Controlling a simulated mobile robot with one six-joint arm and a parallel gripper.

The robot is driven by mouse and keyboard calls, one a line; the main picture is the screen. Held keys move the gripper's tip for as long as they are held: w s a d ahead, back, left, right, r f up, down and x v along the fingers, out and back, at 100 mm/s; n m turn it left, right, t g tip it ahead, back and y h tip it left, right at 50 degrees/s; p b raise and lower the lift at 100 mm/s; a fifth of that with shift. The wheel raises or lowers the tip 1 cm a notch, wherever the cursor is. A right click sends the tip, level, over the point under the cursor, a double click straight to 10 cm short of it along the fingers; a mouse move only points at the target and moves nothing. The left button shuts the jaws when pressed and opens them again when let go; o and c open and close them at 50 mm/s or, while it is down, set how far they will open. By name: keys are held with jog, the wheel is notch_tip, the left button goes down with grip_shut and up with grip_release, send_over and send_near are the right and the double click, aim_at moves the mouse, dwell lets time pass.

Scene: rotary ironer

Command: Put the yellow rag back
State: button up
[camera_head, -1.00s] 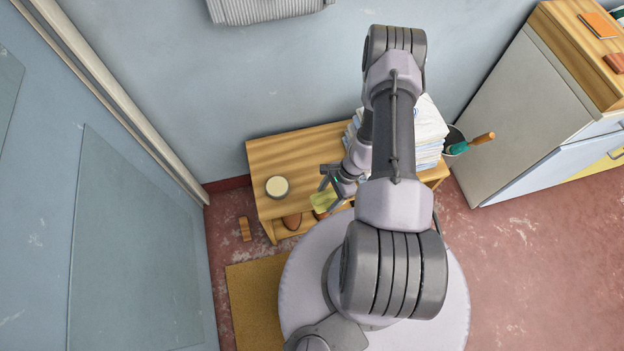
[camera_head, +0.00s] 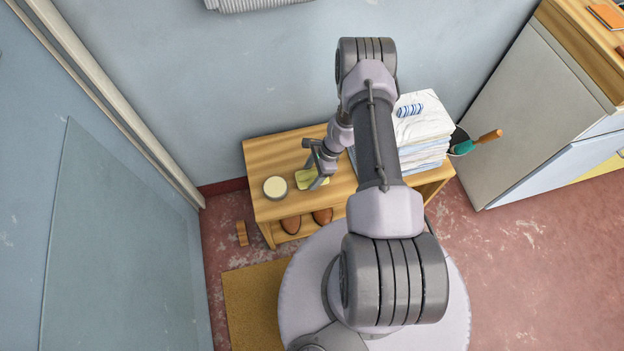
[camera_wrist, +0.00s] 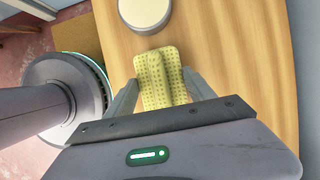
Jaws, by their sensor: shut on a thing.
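The yellow rag (camera_head: 306,179) is at the bench top beside the round tin, and its dotted cloth shows in the wrist view (camera_wrist: 158,72). My gripper (camera_head: 312,172) is shut on the rag, with a finger on each side of it and a raised fold between them in the wrist view (camera_wrist: 158,92). The rag is over the wooden bench (camera_head: 265,152); I cannot tell whether it touches the top. Part of the rag is hidden by my gripper.
The round tin (camera_head: 275,188) with a pale top stands left of the rag. A stack of folded cloths (camera_head: 424,125) is at the bench's right end, with a bucket holding a wooden-handled tool (camera_head: 489,137) beyond. Brown shoes (camera_head: 291,225) are under the bench.

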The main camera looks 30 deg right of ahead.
notch_tip(320, 180, down, 2)
jog(key=shift+f+b, duration=0.25)
jog(key=shift+b, duration=0.15)
jog(key=shift+r, duration=0.2)
jog(key=shift+f, duration=0.15)
jog(key=o, duration=1.3)
